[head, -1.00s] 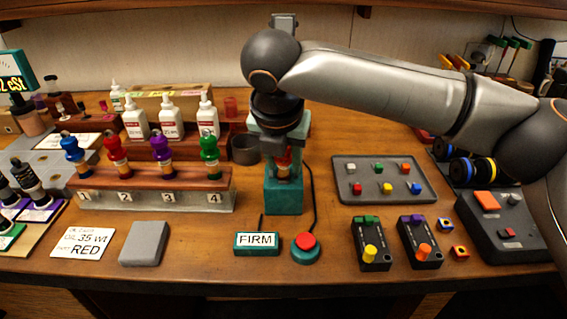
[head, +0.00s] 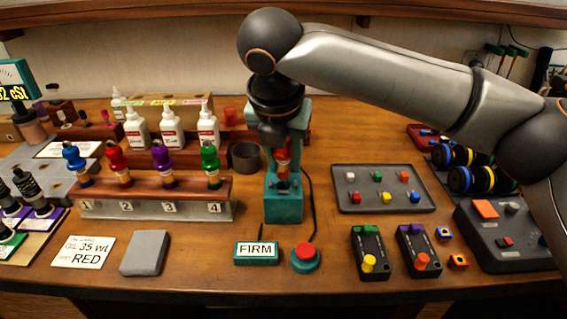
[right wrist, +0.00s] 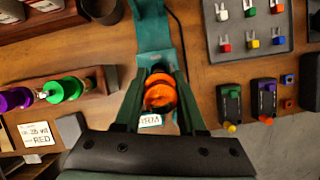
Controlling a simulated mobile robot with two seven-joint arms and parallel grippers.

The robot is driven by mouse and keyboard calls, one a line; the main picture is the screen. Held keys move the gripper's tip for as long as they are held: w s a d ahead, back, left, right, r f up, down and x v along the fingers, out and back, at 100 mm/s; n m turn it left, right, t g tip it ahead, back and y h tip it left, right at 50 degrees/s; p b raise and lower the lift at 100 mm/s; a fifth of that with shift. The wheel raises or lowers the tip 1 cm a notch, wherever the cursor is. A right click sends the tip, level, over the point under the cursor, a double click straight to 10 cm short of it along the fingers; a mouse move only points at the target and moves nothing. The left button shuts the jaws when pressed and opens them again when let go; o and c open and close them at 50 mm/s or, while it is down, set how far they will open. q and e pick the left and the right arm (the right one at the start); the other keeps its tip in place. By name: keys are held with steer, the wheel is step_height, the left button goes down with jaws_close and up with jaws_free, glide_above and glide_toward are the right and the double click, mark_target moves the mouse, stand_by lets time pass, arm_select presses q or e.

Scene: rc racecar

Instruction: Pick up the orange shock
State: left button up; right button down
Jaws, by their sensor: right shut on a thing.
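The orange shock (head: 283,158) is in my right gripper (head: 283,165), above the base of the teal stand (head: 284,207). In the right wrist view the orange shock (right wrist: 160,93) sits between the two dark green fingers of my right gripper (right wrist: 160,95), which are shut on it. It hangs roughly upright in the head view, and the gripper hides its upper part. My left gripper is not in view.
Blue, red, purple and green shocks stand in a numbered wooden rack (head: 150,190) at left. A FIRM sign (head: 257,253) and a red button (head: 305,253) are in front of the stand. A grey tray (head: 383,207) of small coloured parts lies to the right.

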steer(key=r, duration=0.2)
steer(key=r+p, duration=0.1)
steer(key=r, duration=0.2)
steer(key=s+r, duration=0.1)
steer(key=r, duration=0.2)
steer(key=shift+s+p, duration=0.1)
steer(key=shift+p, duration=0.2)
steer(key=s+a, duration=0.2)
steer(key=s, duration=1.1)
arm_select(q)
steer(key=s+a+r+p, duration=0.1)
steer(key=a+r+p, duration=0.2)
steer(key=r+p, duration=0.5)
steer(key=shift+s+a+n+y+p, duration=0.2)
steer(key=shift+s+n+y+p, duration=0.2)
steer(key=shift+p, duration=0.35)
arm_select(e)
step_height(320, 180, up, 8)
steer(key=s, duration=0.1)
